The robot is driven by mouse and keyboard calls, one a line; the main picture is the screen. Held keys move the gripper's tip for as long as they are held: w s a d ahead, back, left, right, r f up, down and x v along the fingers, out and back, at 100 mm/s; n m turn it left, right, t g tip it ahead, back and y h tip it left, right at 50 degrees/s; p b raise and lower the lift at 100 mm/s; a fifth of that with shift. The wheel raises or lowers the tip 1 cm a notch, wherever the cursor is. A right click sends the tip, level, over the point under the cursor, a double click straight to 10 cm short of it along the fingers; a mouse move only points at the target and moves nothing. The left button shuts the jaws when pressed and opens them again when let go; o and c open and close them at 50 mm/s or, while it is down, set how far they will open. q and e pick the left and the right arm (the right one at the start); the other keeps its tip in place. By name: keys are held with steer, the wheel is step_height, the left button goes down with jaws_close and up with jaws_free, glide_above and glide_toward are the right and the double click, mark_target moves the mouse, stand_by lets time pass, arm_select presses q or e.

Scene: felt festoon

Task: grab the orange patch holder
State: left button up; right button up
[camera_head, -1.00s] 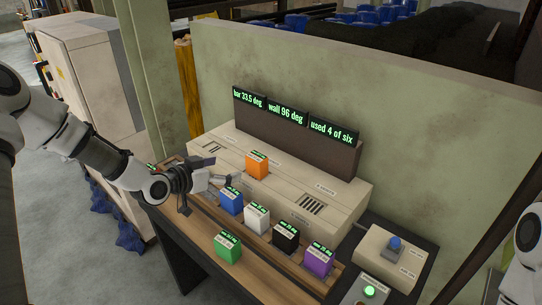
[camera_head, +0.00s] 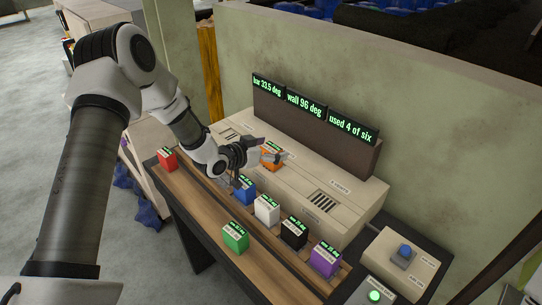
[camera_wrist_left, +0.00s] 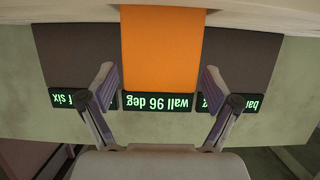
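The orange patch holder (camera_head: 270,161) stands on top of the beige console (camera_head: 300,180), partly hidden by my left gripper (camera_head: 273,152). My left gripper is at the holder, with its fingers open on either side of it. In the left wrist view the orange holder (camera_wrist_left: 162,45) fills the top middle between the two spread fingers (camera_wrist_left: 158,75). Gaps show between the holder and both fingers there. My right gripper is not in view.
Red (camera_head: 167,159), blue (camera_head: 245,191), white (camera_head: 267,209), black (camera_head: 294,232), purple (camera_head: 325,258) and green (camera_head: 235,237) holders stand in front of the console. A dark display bar (camera_head: 315,125) rises behind. A blue-button box (camera_head: 401,259) is at right.

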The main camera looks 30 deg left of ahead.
arm_select(q)
steer(key=shift+d, duration=0.1)
steer(key=c, duration=1.2)
